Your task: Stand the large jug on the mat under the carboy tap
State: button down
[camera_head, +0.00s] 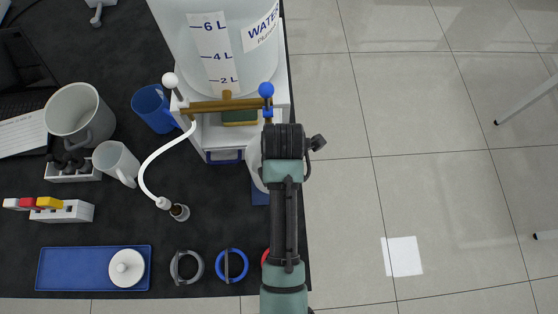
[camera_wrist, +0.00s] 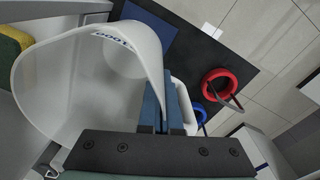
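The large jug is a translucent white vessel marked 1000; it fills the left of the wrist view (camera_wrist: 85,85) and a sliver shows beside my wrist in the head view (camera_head: 255,170). The carboy (camera_head: 215,40) stands on a white stand, with a brass tap pipe (camera_head: 215,105) carrying a white knob and a blue knob. A dark blue mat (camera_head: 260,194) lies partly hidden under my arm; it also shows in the wrist view (camera_wrist: 160,32). Jug base contact is hidden.
A green-yellow sponge (camera_head: 240,117) lies in the stand. A grey jug (camera_head: 80,115), white jug (camera_head: 117,162) and blue jug (camera_head: 152,107) stand left. Rings (camera_head: 232,265) line the front edge.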

jog(key=shift+f, duration=3.35)
jog(key=shift+f, duration=0.15)
jog(key=c, duration=1.1)
grip_release()
notch_tip(320, 180, up, 12)
jog(key=shift+s+d+r, duration=0.1)
jog(key=shift+d+r, duration=0.05)
jog(key=shift+r, duration=0.05)
jog(key=shift+f, duration=0.1)
